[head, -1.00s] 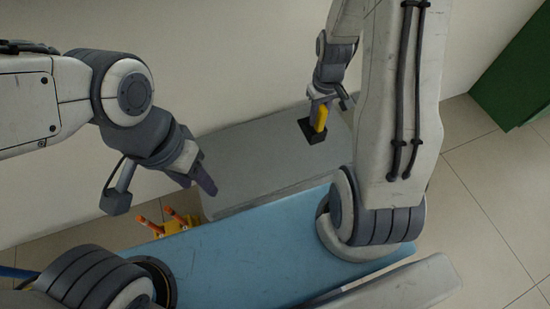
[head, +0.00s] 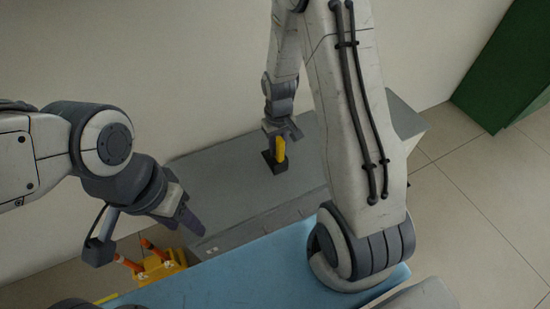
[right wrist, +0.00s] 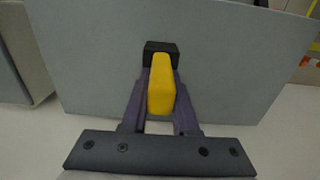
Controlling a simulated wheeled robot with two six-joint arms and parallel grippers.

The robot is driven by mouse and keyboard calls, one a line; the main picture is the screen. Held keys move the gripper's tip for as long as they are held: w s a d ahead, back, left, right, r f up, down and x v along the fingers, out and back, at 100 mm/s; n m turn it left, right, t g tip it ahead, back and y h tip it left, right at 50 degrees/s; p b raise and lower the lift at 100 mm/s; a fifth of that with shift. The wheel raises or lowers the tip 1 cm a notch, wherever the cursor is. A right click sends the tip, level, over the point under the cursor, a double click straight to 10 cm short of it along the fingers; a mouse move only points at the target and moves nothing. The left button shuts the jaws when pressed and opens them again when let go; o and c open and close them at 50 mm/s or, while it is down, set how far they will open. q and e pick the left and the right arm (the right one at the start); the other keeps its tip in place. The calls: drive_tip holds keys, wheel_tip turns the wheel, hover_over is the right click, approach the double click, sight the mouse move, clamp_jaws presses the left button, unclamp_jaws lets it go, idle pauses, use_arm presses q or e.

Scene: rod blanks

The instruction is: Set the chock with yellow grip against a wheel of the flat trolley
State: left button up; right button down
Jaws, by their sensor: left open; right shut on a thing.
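The chock is a small black block (head: 273,163) with a yellow grip (head: 280,149). My right gripper (head: 281,137) is shut on the yellow grip, with the black block hanging below the fingers. In the right wrist view the yellow grip (right wrist: 161,88) sits between the fingers, with the black block (right wrist: 160,48) beyond. The chock is over a grey flat top (head: 225,170); I cannot tell whether it touches it. My left gripper (head: 190,218) is open and empty, left of the grey top's near edge. I cannot make out the flat trolley for sure, and no wheel shows.
A blue flat surface (head: 255,267) lies in front of the grey top. A yellow object with orange-red uprights (head: 160,266) stands low at the left, near my left gripper. A green cabinet (head: 505,70) is at the far right. The tiled floor at right is clear.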

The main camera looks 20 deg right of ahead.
sight(278, 164)
drive_tip(key=shift+w+a+f, duration=0.2)
drive_tip(key=shift+a, duration=0.1)
drive_tip(key=shift+f, duration=0.2)
drive_tip(key=shift+f+b, duration=0.7)
drive_tip(key=shift+f, duration=1.1)
drive_tip(key=shift+f, duration=0.1)
drive_tip(key=c, duration=0.7)
unclamp_jaws()
